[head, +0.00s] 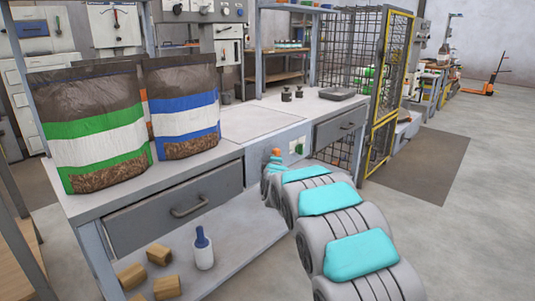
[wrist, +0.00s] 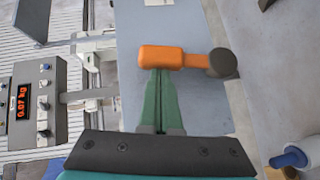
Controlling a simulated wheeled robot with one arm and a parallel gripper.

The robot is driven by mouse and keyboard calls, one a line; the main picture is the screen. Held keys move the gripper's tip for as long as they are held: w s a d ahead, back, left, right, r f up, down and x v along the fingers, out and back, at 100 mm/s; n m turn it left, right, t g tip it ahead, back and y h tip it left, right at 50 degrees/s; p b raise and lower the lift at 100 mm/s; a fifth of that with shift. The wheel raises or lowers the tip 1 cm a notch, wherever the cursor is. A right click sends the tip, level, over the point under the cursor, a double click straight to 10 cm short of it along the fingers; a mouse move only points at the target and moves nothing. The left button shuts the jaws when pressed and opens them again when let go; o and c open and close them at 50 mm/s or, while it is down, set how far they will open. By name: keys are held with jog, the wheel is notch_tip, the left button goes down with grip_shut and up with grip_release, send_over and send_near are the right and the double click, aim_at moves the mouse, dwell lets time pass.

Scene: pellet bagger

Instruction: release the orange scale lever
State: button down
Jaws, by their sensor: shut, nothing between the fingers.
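The orange scale lever (wrist: 160,58) shows in the wrist view as an orange block, with a dark round pivot or knob (wrist: 222,63) at its right. My gripper (wrist: 160,74) has its green fingers together, with the tips right at the lower edge of the orange block. I cannot tell whether they touch it or only overlap it in the picture. Nothing shows between the fingers. In the head view a small orange spot of the lever (head: 276,152) shows at the bench front beyond my arm, which hides most of that area.
A scale display (wrist: 22,100) reads about 0.07 kg. Two filled bags, green-striped (head: 95,135) and blue-striped (head: 184,115), stand on the workbench (head: 215,158). A bottle (head: 203,252) and wooden blocks (head: 159,255) are on the lower shelf.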

jog(key=shift+w+d+r+m+g+p, duration=0.1)
jog(key=shift+w+d+m+g+p, duration=0.3)
jog(key=shift+w+d+p, duration=0.2)
jog(key=shift+w+d+r+m+g+p, duration=0.1)
jog(key=shift+w+d+m+g+p, duration=0.3)
jog(key=shift+w, duration=0.3)
jog(key=a+r+b+v, duration=0.1)
jog(key=v, duration=1.1)
jog(key=shift+s+a+r+b, duration=0.25)
jog(key=shift+a+r+b, duration=0.05)
jog(key=shift+a+r, duration=0.25)
